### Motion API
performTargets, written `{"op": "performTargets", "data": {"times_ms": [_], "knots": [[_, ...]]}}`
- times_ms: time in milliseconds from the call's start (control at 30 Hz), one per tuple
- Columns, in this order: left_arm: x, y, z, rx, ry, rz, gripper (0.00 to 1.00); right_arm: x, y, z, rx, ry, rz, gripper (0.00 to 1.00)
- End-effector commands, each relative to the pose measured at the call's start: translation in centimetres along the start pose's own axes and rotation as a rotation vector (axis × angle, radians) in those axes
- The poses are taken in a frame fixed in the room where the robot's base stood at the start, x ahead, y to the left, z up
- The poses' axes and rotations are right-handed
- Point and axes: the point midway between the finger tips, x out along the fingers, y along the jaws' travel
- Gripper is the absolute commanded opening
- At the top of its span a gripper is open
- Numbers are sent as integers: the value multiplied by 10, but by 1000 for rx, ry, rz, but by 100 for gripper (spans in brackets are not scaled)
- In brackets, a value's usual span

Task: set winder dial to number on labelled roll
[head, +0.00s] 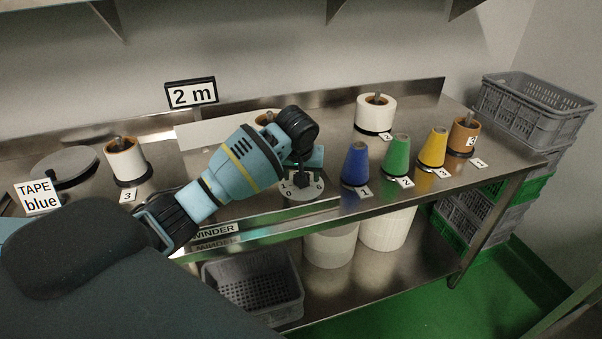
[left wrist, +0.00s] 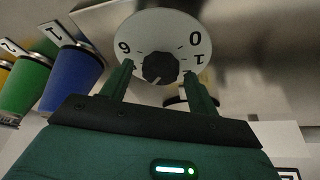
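The winder dial (head: 298,192) is a pale disc with a black knob, on the bench above the WINDER label (head: 214,231). In the left wrist view the dial face (left wrist: 153,24) shows 6, 0 and 1; the lower numbers are partly hidden. A pale mark on the knob (left wrist: 158,67) points toward my palm; I cannot read its number. My left gripper (head: 301,170) is above the dial. Its fingers (left wrist: 158,82) stand open either side of the knob, with gaps showing. A brown roll (head: 463,136) at right bears a small label, too small to read surely. My right gripper is not in view.
Blue (head: 355,165), green (head: 397,155) and yellow (head: 432,149) cones stand right of the dial. White rolls stand at left (head: 125,158) and back (head: 375,113). Signs read "2 m" (head: 191,94) and "TAPE blue" (head: 38,195). Grey crates (head: 535,105) are at right.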

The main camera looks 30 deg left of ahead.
Motion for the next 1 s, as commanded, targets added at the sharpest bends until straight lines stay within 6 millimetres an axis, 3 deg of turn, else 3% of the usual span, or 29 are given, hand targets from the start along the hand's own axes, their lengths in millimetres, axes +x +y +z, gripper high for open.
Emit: {"op": "performTargets", "data": {"times_ms": [367,733,1000], "knots": [[-7,0,-1,0,3,2,60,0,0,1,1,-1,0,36],[-62,1,-1,1,4,3,60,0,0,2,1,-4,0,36],[-78,0,0,0,1,1,60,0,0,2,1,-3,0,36]]}}
